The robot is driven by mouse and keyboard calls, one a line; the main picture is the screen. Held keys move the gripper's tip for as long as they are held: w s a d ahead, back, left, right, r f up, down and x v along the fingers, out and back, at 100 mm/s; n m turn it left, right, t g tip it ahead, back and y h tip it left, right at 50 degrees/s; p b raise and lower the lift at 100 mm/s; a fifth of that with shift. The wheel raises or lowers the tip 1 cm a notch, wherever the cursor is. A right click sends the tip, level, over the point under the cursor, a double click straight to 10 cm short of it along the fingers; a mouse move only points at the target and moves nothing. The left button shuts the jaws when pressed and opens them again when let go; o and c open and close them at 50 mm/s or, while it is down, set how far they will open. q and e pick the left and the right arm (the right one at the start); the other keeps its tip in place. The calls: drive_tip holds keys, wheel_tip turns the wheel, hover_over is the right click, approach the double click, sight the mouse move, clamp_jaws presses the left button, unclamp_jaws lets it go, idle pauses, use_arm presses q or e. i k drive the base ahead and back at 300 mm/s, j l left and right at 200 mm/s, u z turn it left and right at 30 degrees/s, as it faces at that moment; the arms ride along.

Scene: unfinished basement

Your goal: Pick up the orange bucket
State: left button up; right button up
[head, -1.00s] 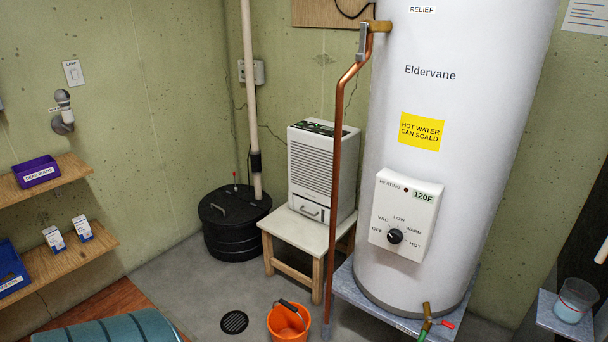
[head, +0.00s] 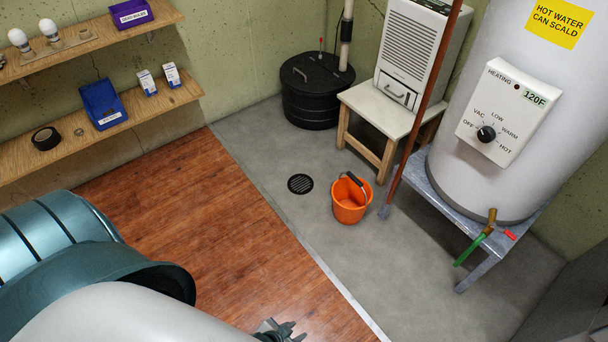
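The orange bucket (head: 348,208) stands upright on the grey concrete floor, in the middle of the head view. Its dark-gripped handle rests toward the right side of its rim, and it looks empty. My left gripper (head: 284,331) shows only in part at the bottom edge, over the wood floor. It is well apart from the bucket, and I cannot tell whether its fingers are open or shut. My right gripper is not in view.
A floor drain (head: 300,184) lies left of the bucket. Behind it are a white stool (head: 371,110) with a dehumidifier (head: 411,58) and a black sump lid (head: 311,90). The water heater stand (head: 446,184) and copper pipe (head: 426,95) are close on the right. Shelves (head: 105,124) line the left wall.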

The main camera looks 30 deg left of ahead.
sight(352, 195)
drive_tip(key=u, duration=0.6)
drive_tip(key=i+z, duration=0.15)
drive_tip(key=i, duration=0.25)
drive_tip(key=i+j+z, duration=0.15)
drive_tip(key=i, duration=0.3)
drive_tip(key=i+j+z, duration=0.2)
drive_tip(key=i, duration=0.2)
drive_tip(key=i+j+z, duration=0.15)
drive_tip(key=i, duration=0.25)
drive_tip(key=j, duration=0.1)
